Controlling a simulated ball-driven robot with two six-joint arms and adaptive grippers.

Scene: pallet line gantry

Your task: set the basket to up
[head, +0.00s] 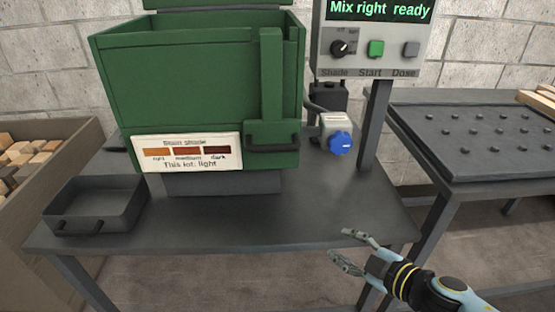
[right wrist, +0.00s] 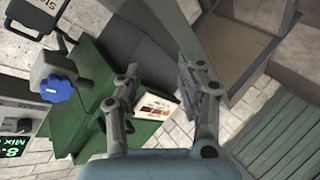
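A green tank (head: 145,90) with an open top stands on the dark bench. On its front right is a green upright slide (head: 271,75) with a block and a dark handle (head: 272,148) low down; I cannot tell for sure that this carries the basket. No basket is plainly visible inside the tank. The tank also shows in the right wrist view (right wrist: 88,75). My right gripper (head: 340,246) is open and empty, over the bench's front right edge, apart from the handle. Its two fingers show spread in the right wrist view (right wrist: 158,75). My left gripper is not in view.
An empty dark tray (head: 97,203) sits at the bench's left. A blue knob valve (head: 340,143) and a control panel reading "Mix right ready" (head: 372,45) stand right of the tank. A studded table (head: 480,130) is further right. The bench front (head: 230,220) is clear.

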